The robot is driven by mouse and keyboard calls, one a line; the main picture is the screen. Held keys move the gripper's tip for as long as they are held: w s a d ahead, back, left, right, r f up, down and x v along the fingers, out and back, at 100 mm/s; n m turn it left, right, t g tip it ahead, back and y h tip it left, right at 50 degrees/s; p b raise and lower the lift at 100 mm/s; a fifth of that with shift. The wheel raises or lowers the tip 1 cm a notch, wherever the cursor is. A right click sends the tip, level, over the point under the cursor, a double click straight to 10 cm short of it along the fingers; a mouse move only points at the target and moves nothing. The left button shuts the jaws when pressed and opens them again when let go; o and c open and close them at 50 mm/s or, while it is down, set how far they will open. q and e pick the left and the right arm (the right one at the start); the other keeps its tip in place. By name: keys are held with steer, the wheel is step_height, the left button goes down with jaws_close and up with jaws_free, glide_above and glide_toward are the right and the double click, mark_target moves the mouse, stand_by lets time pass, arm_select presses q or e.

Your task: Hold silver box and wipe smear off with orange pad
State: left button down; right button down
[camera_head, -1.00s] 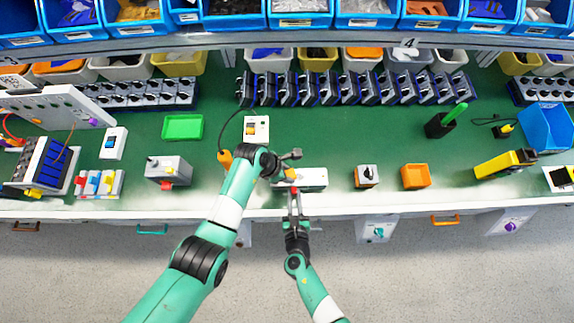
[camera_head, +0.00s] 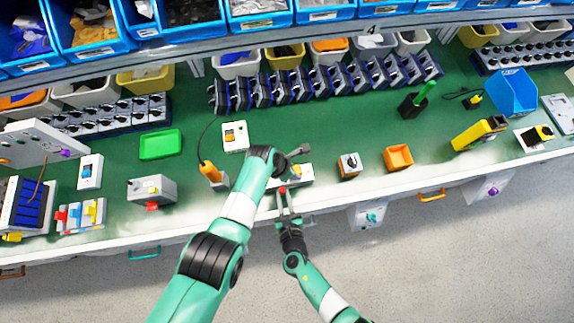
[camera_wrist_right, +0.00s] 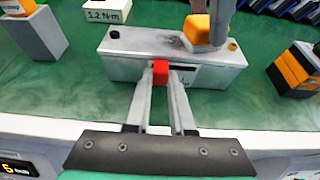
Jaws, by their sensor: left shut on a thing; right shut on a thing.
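The silver box (camera_wrist_right: 125,60) lies on the green bench top near its front edge, and shows partly behind my arms in the head view (camera_head: 305,174). My right gripper (camera_wrist_right: 160,82) is shut on the red block (camera_wrist_right: 160,69) at the box's front face. The orange pad (camera_wrist_right: 196,30) is under my left gripper (camera_wrist_right: 214,14), which is shut on it. The pad is at the box's top, right of the middle in the wrist view. A dark grey smear (camera_wrist_right: 174,41) shows on the top just left of the pad. The pad's underside is hidden.
An orange-handled tool in a holder (camera_head: 212,173) stands left of the box.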

arm_select(q)
steer(key=shift+s+a, duration=0.2)
steer(key=shift+a, duration=0.95)
steer(key=shift+s+a, duration=0.25)
steer(key=shift+a, duration=0.85)
steer(key=shift+s+a, duration=0.2)
steer(key=shift+a, duration=0.95)
step_height(320, 180, up, 6)
steer(key=shift+w+r, duration=0.1)
steer(key=shift+r, duration=0.05)
step_height(320, 180, up, 3)
steer(key=shift+f, duration=0.1)
steer(key=shift+f, duration=0.1)
